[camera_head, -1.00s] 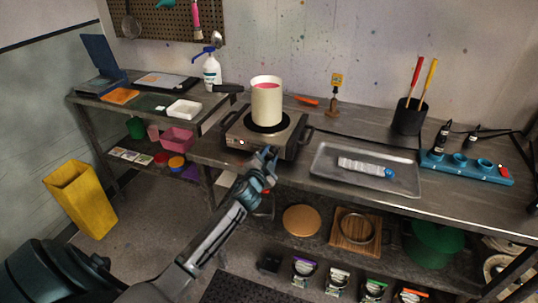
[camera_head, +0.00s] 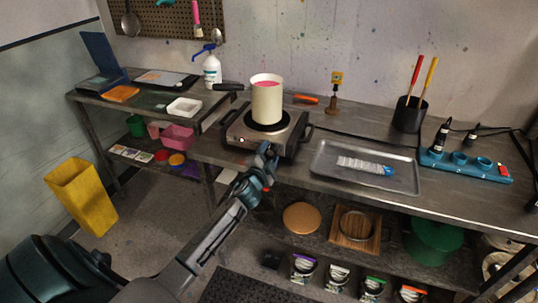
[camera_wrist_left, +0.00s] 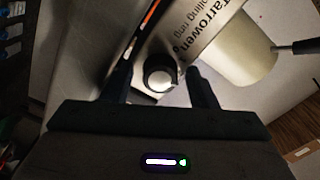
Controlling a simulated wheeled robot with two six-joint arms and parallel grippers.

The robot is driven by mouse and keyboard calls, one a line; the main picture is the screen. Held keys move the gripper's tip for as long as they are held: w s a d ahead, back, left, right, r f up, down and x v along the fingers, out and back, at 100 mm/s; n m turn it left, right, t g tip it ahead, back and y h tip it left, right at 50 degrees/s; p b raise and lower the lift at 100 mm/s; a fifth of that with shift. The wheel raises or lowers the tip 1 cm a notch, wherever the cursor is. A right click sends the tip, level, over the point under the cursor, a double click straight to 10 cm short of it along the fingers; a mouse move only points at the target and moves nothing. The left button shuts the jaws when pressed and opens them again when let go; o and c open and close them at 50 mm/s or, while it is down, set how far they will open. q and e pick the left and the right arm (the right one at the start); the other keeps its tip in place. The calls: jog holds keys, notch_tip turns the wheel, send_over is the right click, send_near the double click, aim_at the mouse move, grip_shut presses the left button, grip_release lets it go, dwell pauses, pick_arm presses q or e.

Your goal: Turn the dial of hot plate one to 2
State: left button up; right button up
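Hot plate one (camera_head: 254,139) is a steel unit on the workbench, with a cream pot (camera_head: 267,103) of pink liquid on top. My left gripper (camera_head: 267,150) is at its front face, below the pot. In the left wrist view, a round dial (camera_wrist_left: 160,74) with a dark rim and pale face sits between the two fingers (camera_wrist_left: 162,80) of my left gripper. The fingers are apart, with a small gap visible beside the dial, so the gripper looks open around it. The dial's setting is not readable. In the head view my gripper hides the dial. My right gripper is out of view.
A metal tray (camera_head: 330,170) lies right of the hot plate, with a blue rack (camera_head: 470,166) and black tool cup (camera_head: 409,115) farther right. A spray bottle (camera_head: 212,72) stands back left. The lower shelf holds a wooden board (camera_head: 339,240) and green pot (camera_head: 434,247).

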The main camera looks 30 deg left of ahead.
pick_arm(q)
jog(key=n+b, duration=0.1)
jog(key=n, duration=0.2)
jog(key=shift+f, duration=0.2)
jog(key=n+b, duration=0.1)
jog(key=n, duration=0.3)
jog(key=shift+b, duration=0.35)
jog(key=n, duration=0.3)
jog(key=shift+n+b, duration=0.3)
jog(key=shift+b, duration=0.1)
jog(key=n, duration=0.3)
jog(key=shift+d+r+b, duration=0.1)
jog(key=shift+b, duration=0.2)
jog(key=b+v, duration=0.3)
jog(key=v, duration=0.8)
jog(key=s+a+f+g, duration=0.1)
jog(key=s+f+g, duration=0.1)
jog(key=f, duration=1.1)
jog(key=s+a+f+m+g, duration=0.1)
jog(key=f+g, duration=0.2)
jog(key=f, duration=1.1)
jog(key=shift+s+a+g, duration=0.2)
jog(key=shift+s+g, duration=0.2)
